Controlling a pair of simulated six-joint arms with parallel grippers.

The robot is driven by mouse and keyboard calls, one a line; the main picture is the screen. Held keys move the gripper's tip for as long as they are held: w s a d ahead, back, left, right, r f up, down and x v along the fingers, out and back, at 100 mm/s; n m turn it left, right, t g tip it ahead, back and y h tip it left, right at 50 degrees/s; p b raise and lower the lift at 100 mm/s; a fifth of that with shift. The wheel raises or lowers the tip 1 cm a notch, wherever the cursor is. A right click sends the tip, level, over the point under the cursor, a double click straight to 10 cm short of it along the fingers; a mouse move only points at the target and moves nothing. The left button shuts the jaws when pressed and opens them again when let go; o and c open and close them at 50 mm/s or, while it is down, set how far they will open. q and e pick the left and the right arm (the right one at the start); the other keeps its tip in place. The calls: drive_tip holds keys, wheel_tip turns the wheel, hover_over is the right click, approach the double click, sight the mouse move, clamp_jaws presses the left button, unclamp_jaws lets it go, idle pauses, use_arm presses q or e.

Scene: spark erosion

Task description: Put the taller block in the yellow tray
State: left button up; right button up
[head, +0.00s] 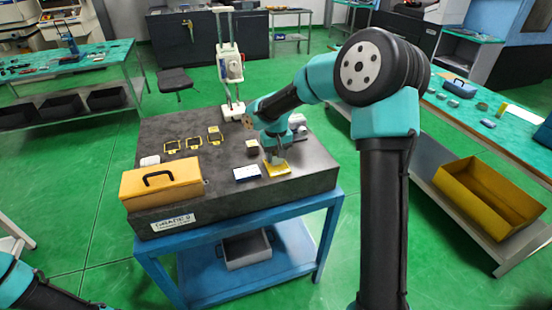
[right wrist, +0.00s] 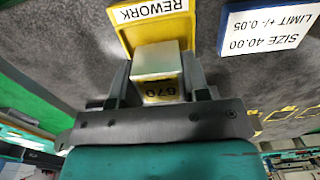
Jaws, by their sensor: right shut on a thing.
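My right gripper (head: 275,155) is shut on a pale grey block with a yellow number label. In the right wrist view the block (right wrist: 157,60) sits between the two fingers (right wrist: 158,78). The yellow tray (head: 283,171) lies on the dark surface plate, at and under the gripper. In the right wrist view its REWORK wall (right wrist: 150,13) shows just beyond the block. Whether the block touches the tray floor cannot be told. A second small block (head: 252,146) stands on the plate, left of the gripper. My left gripper is out of view.
A blue-edged size card (head: 247,173) lies left of the tray. A yellow toolbox (head: 160,182) stands at the plate's front left. Several yellow frames (head: 193,143) lie behind it. A tall white height gauge (head: 230,65) stands at the back. The plate's middle has free room.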

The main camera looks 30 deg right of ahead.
drive_tip(key=shift+f, duration=0.7)
drive_tip(key=shift+f, duration=0.1)
drive_tip(key=o, duration=1)
wheel_tip(320, 180, up, 12)
drive_tip(key=shift+r, duration=0.15)
